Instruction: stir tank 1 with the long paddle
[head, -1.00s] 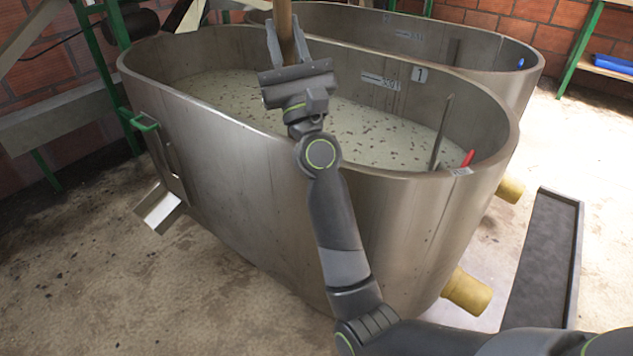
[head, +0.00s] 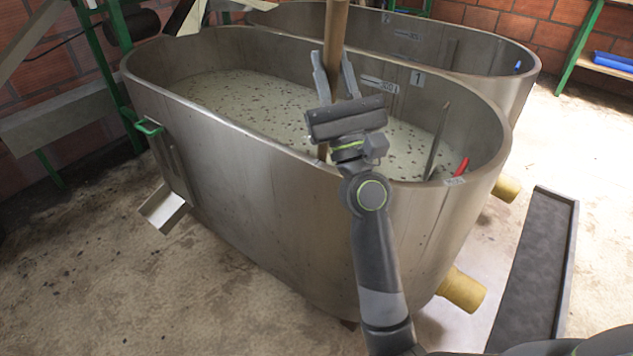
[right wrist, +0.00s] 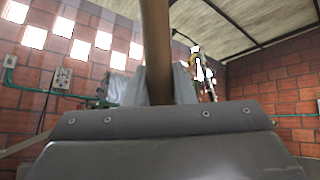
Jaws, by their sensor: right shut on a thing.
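Tank 1 (head: 240,150) is a long oval steel tank with a "1" label on its inner far wall. It holds pale liquid (head: 235,97) dotted with dark specks. My right gripper (head: 334,72) is over the tank, shut on the brown wooden shaft of the long paddle (head: 336,28). The shaft stands nearly upright and also shows between the fingers in the right wrist view (right wrist: 155,45). The shaft shows again below the gripper near the near wall; the paddle's lower end is hidden. My left gripper is not in view.
A second steel tank (head: 480,55) stands behind. A grey upright strip (head: 437,143) and a red object (head: 461,167) are at tank 1's right end. Yellow pipe stubs (head: 461,289) stick out low on the right. A dark tray (head: 535,270) lies on the floor at right.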

